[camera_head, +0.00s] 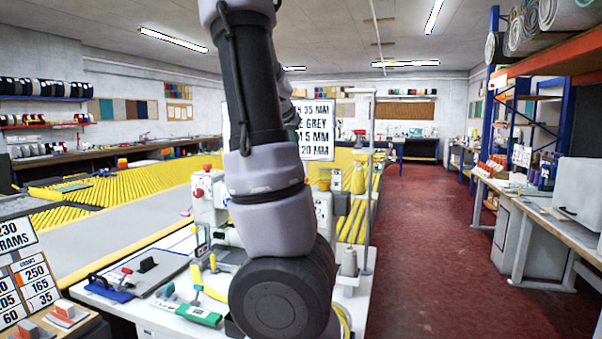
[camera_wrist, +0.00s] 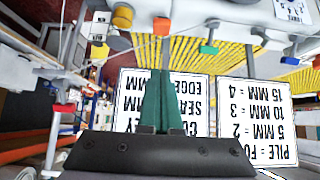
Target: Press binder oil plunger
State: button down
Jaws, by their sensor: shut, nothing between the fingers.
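The binder machine (camera_head: 205,205) is a pale sewing-type machine on the white table, partly hidden behind my arm in the head view. In the wrist view its pale body (camera_wrist: 240,12) runs along the top, upside down. A red-orange cap (camera_wrist: 161,26), a green block (camera_wrist: 208,50) and a yellow round part (camera_wrist: 122,17) stick out from it. I cannot tell which of these is the oil plunger. My gripper (camera_wrist: 160,73) has green fingers, shut together and empty. The fingertips point toward the red-orange cap, just below it in the picture; contact cannot be made out. The head view hides my gripper behind my arm.
Sign boards (camera_wrist: 255,110) stand behind my fingers in the wrist view. A yellow roller table (camera_head: 110,190) lies left. The red floor (camera_head: 440,240) at right is clear.

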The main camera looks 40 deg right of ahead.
jog(key=x, duration=0.4)
jog(key=a+f+x, duration=0.1)
jog(key=x, duration=0.7)
jog(key=shift+s+a+f, duration=0.3)
jog(key=shift+s+f, duration=0.05)
jog(key=shift+s, duration=0.05)
jog(key=shift+f, duration=0.3)
jog(key=shift+f, duration=0.1)
